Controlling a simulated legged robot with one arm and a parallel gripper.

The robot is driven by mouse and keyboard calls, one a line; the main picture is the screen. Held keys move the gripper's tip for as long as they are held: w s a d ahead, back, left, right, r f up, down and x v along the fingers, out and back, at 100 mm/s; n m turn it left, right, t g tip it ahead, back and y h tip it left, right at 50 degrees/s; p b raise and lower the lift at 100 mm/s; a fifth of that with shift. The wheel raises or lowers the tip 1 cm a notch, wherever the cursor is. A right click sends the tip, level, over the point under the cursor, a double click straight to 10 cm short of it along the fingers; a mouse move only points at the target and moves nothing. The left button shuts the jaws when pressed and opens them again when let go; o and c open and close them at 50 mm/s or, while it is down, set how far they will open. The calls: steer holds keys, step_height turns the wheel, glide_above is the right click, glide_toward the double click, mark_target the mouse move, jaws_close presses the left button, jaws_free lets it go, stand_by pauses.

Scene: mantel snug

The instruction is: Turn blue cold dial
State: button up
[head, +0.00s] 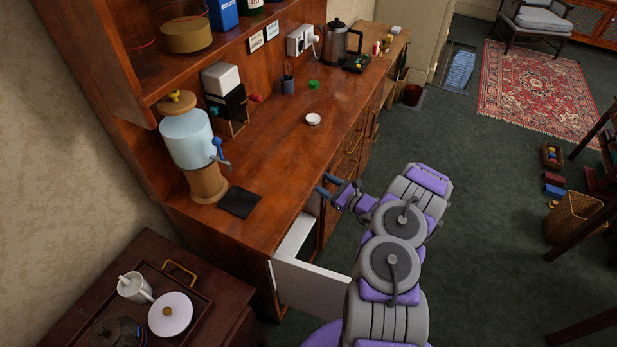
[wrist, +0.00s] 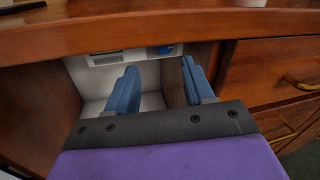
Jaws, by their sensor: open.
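A small blue part (wrist: 165,50), which looks like the blue cold dial, sits on a pale panel with a grey label at the top of a white-lined compartment (wrist: 147,75). It is seen in the wrist view, beyond and between my fingers. My gripper (head: 325,187) is open and empty at the cabinet's front edge. In the wrist view its blue fingers (wrist: 158,82) point into the compartment, apart from the blue part. In the head view the white door (head: 312,288) stands open and the blue part is hidden.
The wooden counter (head: 270,170) overhangs the compartment. On it stand a dispenser (head: 190,145) with a blue lever, a black unit (head: 228,105) with red and teal knobs, and a white lid (head: 313,119). Drawers (wrist: 268,75) lie to the right.

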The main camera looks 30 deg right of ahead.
steer(key=b+x, duration=0.1)
steer(key=x, duration=0.6)
steer(key=shift+w+b, duration=0.2)
steer(key=shift+b, duration=0.1)
steer(key=shift+d+f, duration=0.1)
steer(key=shift+d, duration=0.4)
steer(key=c, duration=0.5)
steer(key=shift+a, duration=0.15)
jaws_close()
